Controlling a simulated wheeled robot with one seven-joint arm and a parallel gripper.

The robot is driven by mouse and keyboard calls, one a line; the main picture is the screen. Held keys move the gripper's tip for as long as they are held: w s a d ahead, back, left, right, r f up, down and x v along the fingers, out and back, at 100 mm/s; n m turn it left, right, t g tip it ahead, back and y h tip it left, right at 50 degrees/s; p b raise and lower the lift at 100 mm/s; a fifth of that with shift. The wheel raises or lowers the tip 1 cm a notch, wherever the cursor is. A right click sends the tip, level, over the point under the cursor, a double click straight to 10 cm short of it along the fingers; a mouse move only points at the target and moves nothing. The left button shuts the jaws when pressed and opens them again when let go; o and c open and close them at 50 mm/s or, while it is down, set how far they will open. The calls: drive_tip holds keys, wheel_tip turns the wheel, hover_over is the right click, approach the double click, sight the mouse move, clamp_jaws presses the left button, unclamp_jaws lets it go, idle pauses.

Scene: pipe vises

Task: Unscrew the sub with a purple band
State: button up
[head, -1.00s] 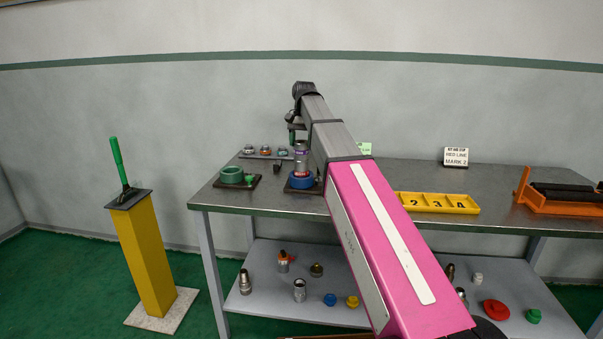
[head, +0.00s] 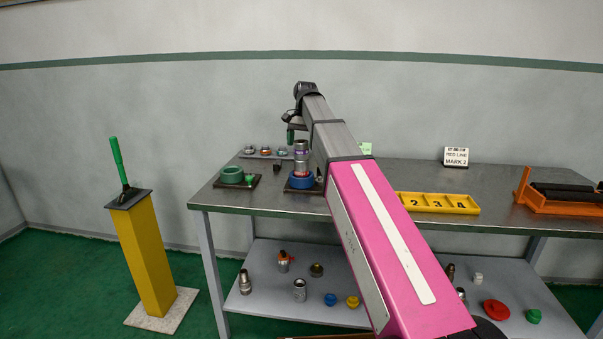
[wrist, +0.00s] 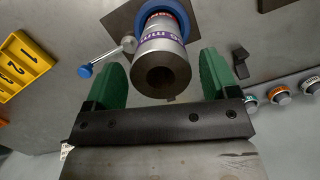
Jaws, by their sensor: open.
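The sub with a purple band (head: 301,147) stands upright in a blue-collared vise (head: 301,181) near the left part of the bench. In the wrist view the sub (wrist: 161,68) is a silver cylinder with a dark open bore facing me and a purple lettered band above the blue collar (wrist: 165,10). My gripper (wrist: 163,78) is open, with green fingers on either side of the sub's upper end and visible gaps. In the head view my gripper (head: 291,134) is at the sub's top, partly hidden by my arm.
A green vise (head: 231,175) stands left of the blue one. Several small fittings sit on a rack (head: 265,153) behind. A yellow numbered tray (head: 438,203) and an orange stand (head: 560,202) are to the right. A blue-knobbed handle (wrist: 86,71) lies close to one finger.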

drive_tip(key=m, duration=0.4)
drive_tip(key=shift+t+y, duration=0.3)
drive_tip(key=shift+y, duration=0.1)
drive_tip(key=m, duration=0.3)
drive_tip(key=shift+d+m+t, duration=0.1)
drive_tip(key=shift+m+t, duration=0.2)
drive_tip(key=shift+m, duration=0.1)
drive_tip(key=m, duration=0.4)
drive_tip(key=shift+t, duration=0.4)
drive_tip(key=m, duration=0.3)
drive_tip(key=shift+m+t, duration=0.3)
drive_tip(key=shift+m, duration=0.1)
drive_tip(key=m+t, duration=0.1)
drive_tip(key=m, duration=0.4)
drive_tip(key=shift+s, duration=0.1)
drive_tip(key=m+h, duration=0.1)
drive_tip(key=m, duration=0.4)
drive_tip(key=shift+m, duration=0.4)
